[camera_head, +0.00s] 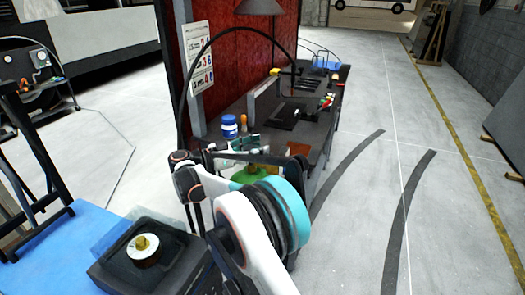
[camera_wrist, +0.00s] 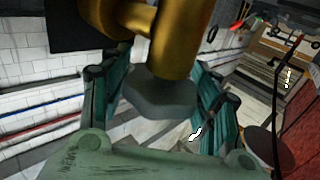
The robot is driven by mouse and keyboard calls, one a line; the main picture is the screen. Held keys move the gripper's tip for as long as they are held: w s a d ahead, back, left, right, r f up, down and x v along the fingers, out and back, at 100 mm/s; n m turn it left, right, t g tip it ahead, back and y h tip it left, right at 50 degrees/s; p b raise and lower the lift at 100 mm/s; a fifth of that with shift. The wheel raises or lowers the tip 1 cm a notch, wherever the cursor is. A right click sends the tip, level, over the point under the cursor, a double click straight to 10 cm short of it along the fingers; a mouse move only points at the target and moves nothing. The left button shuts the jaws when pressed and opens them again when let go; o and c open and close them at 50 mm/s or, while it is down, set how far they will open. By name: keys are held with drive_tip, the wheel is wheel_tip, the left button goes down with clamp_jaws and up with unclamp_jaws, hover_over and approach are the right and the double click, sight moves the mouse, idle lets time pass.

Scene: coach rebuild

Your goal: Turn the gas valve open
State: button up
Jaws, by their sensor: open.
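In the wrist view a brass valve body (camera_wrist: 182,38) comes down from the top, large and close. A dark grey knob (camera_wrist: 160,98) sits at its lower end. My gripper (camera_wrist: 150,82) is open, with one teal finger on each side of the knob. I cannot tell whether either finger touches it. In the head view my gripper (camera_head: 240,146) is small and partly behind my arm, above the workbench. A green rounded object (camera_head: 250,174) shows just below it, partly covered by my arm. The valve cannot be made out clearly in the head view.
The dark workbench (camera_head: 318,128) carries a blue-and-white jar (camera_head: 229,126) and several tools. A red panel (camera_head: 235,62) stands behind it. A black case (camera_head: 112,272) with a white disc (camera_head: 143,248) lies on a blue surface at lower left. The floor at right is clear.

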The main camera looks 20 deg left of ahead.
drive_tip(key=shift+x, duration=1.1)
drive_tip(key=c, duration=1)
drive_tip(key=shift+c, duration=0.6)
